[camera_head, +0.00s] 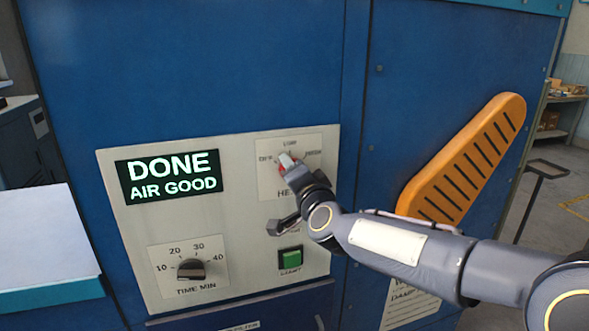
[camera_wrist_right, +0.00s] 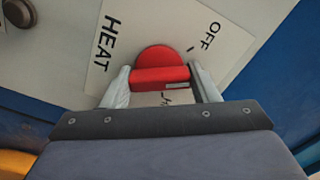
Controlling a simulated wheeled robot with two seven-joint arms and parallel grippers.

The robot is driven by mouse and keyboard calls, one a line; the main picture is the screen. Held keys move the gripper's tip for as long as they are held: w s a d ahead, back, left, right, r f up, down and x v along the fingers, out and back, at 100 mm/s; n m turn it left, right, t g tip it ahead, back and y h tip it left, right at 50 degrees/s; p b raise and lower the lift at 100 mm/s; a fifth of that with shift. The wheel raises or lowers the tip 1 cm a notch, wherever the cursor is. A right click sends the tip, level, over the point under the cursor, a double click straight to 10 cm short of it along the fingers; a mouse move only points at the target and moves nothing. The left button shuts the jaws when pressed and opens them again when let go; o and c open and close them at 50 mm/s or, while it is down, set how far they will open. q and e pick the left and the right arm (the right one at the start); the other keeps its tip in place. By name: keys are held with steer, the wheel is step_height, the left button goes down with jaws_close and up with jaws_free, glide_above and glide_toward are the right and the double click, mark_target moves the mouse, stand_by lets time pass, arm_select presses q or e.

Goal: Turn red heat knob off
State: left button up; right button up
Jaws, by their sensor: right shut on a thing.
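The red heat knob (camera_wrist_right: 157,57) sits on a white plate marked HEAT and OFF on the control panel. In the head view, only a little red of the knob (camera_head: 282,169) shows beside my fingers. My right gripper (camera_head: 289,160) reaches the knob from the lower right. In the right wrist view, the fingers of my right gripper (camera_wrist_right: 162,80) stand at either side of the knob's raised bar and are shut on it. The OFF mark lies to the upper right of the knob there. My gripper hides part of the dial, and I cannot tell the exact setting. My left gripper is not in view.
The panel has a display (camera_head: 172,176) reading DONE, AIR GOOD, a black time knob (camera_head: 191,269) and a green start button (camera_head: 290,259). An orange slotted guard (camera_head: 465,160) stands right of the panel. A pale-topped surface (camera_head: 45,240) is at the left.

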steer(key=n+p, duration=0.1)
steer(key=n, duration=0.2)
steer(key=shift+n, duration=0.3)
steer(key=shift+f+n+p, duration=0.1)
steer(key=shift+n+p, duration=0.25)
steer(key=shift+n, duration=0.75)
steer(key=o, duration=1)
steer(key=b+v, duration=0.1)
steer(key=v, duration=0.7)
